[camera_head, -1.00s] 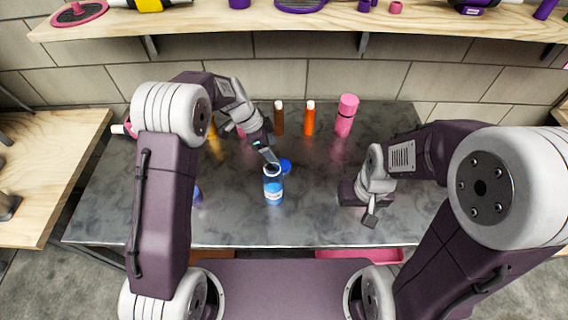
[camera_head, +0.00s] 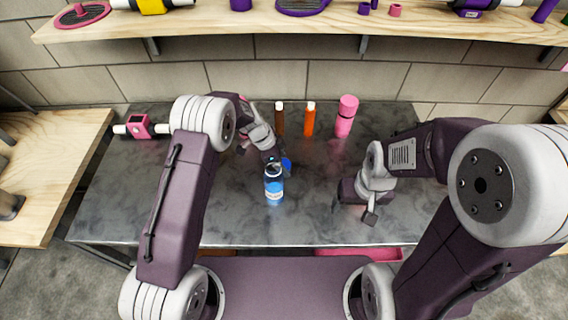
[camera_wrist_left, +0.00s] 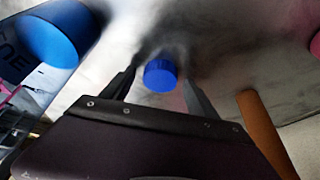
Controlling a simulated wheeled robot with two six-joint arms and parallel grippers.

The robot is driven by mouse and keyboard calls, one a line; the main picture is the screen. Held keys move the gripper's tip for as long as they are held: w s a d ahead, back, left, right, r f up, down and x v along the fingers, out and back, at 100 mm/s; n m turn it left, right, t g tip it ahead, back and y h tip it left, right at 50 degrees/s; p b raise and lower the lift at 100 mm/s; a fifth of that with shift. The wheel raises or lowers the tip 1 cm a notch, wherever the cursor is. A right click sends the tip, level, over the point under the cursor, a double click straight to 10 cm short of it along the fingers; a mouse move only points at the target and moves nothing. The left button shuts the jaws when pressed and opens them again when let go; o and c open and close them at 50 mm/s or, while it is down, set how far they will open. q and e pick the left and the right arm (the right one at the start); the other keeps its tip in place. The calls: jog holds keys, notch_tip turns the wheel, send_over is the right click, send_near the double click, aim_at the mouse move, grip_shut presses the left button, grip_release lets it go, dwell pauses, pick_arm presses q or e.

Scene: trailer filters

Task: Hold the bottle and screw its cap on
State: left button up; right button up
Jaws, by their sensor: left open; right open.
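The blue bottle (camera_head: 274,186) stands upright on the grey table, with a dark open-looking top and a pale label. The blue cap (camera_head: 287,164) lies on the table just behind and to the right of the bottle. My left gripper (camera_head: 279,167) is low beside the cap, behind the bottle. In the left wrist view the cap (camera_wrist_left: 160,75) sits between the two open fingers, apart from both, and the bottle (camera_wrist_left: 52,35) shows at the upper left. My right gripper (camera_head: 354,210) is open and empty over the table to the right of the bottle.
A pink device (camera_head: 140,127) lies at the back left. The table's front left (camera_head: 120,210) is clear.

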pick_arm(q)
jog(key=c, duration=1.4)
notch_tip(320, 180, up, 10)
jog(key=shift+r, duration=0.1)
